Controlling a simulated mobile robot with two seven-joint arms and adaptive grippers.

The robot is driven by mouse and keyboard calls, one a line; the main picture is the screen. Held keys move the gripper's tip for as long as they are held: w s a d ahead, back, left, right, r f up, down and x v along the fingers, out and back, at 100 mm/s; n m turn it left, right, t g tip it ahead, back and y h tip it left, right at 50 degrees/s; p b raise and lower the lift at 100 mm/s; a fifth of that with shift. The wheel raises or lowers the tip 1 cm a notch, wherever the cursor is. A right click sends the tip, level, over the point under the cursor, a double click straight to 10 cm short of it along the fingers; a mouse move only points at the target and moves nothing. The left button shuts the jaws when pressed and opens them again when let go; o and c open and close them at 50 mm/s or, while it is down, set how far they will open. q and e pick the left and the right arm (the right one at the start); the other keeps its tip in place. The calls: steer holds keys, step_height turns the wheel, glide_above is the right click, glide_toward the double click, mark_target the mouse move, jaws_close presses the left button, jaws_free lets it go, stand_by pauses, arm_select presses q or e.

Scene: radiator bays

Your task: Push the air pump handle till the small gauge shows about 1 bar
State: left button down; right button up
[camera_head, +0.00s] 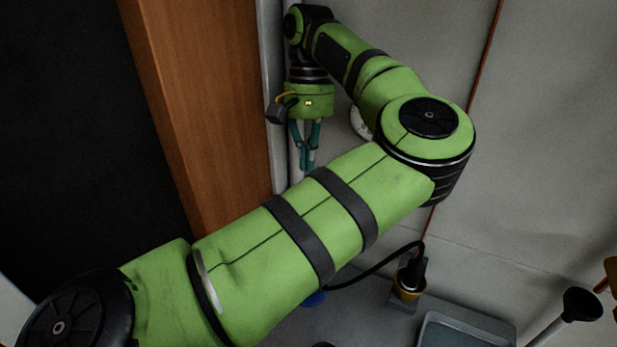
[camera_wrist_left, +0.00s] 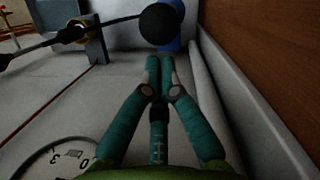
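A black ball (camera_wrist_left: 160,22) shows at the top of the left wrist view, at the end of a dark curved rod or hose (camera_wrist_left: 110,24). I cannot tell whether this is the pump handle. In the head view a dark curved line (camera_head: 375,268) runs from behind my arm to a black and yellow fitting (camera_head: 410,275). A round white dial (camera_wrist_left: 58,160) is cut off in the wrist view, its needle unreadable; a pale round face (camera_head: 361,122) shows partly behind my arm. My left gripper (camera_head: 306,168), its teal fingertips together (camera_wrist_left: 160,62), points down, empty, short of the ball.
A wooden post (camera_head: 195,100) and a pale pipe (camera_head: 295,160) stand close beside the left gripper. A blue object (camera_head: 315,299) is mostly hidden under my arm. A grey tray (camera_head: 460,330) and a black funnel-shaped thing (camera_head: 582,304) are at the lower right.

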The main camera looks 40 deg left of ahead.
arm_select(q)
steer(key=b+x, duration=0.4)
steer(key=x, duration=0.1)
steer(key=shift+s+d+f, duration=0.1)
steer(key=shift+d+f, duration=0.1)
steer(key=shift+f, duration=0.2)
steer(key=shift+s+f+b, duration=0.15)
steer(key=shift+f+b, duration=0.35)
steer(key=shift+f, duration=0.1)
arm_select(e)
steer(key=shift+s+f, duration=0.15)
steer(key=shift+f, duration=1.1)
steer(key=shift+s+f, duration=0.15)
steer(key=shift+f, duration=1.1)
steer(key=shift+s, duration=0.1)
steer(key=shift+d+f, duration=0.1)
